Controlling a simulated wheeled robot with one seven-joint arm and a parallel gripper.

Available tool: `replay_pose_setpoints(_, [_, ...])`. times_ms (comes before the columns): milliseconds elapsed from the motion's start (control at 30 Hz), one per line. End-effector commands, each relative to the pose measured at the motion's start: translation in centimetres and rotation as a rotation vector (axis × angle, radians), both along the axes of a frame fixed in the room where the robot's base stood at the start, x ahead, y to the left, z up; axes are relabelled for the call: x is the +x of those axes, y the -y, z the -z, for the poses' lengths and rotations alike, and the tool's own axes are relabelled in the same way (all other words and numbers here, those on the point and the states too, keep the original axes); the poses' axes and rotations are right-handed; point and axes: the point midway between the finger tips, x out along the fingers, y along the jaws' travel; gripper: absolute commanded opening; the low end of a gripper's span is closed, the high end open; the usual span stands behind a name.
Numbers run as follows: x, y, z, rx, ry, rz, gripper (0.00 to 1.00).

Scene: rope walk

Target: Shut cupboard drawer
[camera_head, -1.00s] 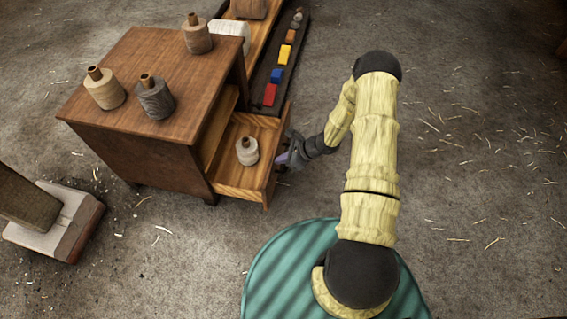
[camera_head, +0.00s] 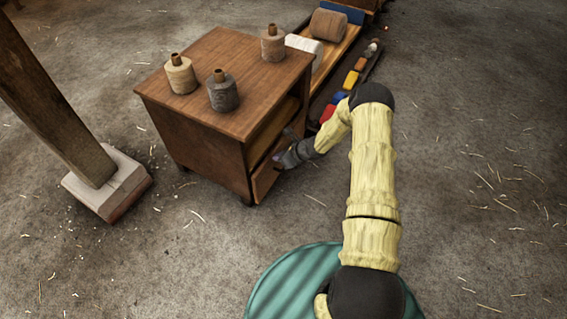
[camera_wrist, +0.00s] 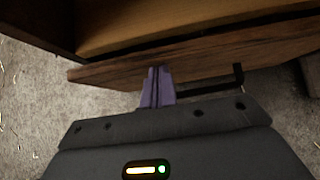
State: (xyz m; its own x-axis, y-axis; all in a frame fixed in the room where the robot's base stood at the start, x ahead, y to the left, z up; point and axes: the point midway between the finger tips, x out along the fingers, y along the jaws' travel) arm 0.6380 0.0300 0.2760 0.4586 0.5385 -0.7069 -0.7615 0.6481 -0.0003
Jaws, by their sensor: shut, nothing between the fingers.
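The brown wooden cupboard (camera_head: 185,120) stands left of my arm in the head view. Its lower drawer (camera_head: 264,179) is almost in, with its front a little proud of the cupboard face. The wrist view shows the drawer front (camera_wrist: 110,74) as a dark plank with a narrow dark gap behind its top edge and a black bar handle (camera_wrist: 238,75) on the right. My gripper (camera_head: 279,160) is at the drawer front. Its purple fingers (camera_wrist: 157,85) are shut, empty, and against or very close to the front, left of the handle. The drawer's inside is hidden.
A wooden post on a stone block (camera_head: 110,185) stands at left. The floor at right is clear.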

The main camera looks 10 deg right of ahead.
Motion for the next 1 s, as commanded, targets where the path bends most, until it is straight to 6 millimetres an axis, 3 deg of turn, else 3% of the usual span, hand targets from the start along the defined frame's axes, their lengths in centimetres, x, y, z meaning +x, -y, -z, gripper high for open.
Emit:
replay_pose_setpoints(233, [1.3, -0.9, 0.0, 0.001, 0.000, 0.009, 0.00])
replay_pose_setpoints(667, [1.7, -1.7, -0.2, 0.008, 0.007, 0.003, 0.00])
replay_pose_setpoints(867, [1.2, -1.0, -0.3, 0.008, 0.005, 0.003, 0.00])
replay_pose_setpoints(1000, [0.3, 0.8, -0.3, 0.002, 0.001, 0.008, 0.00])
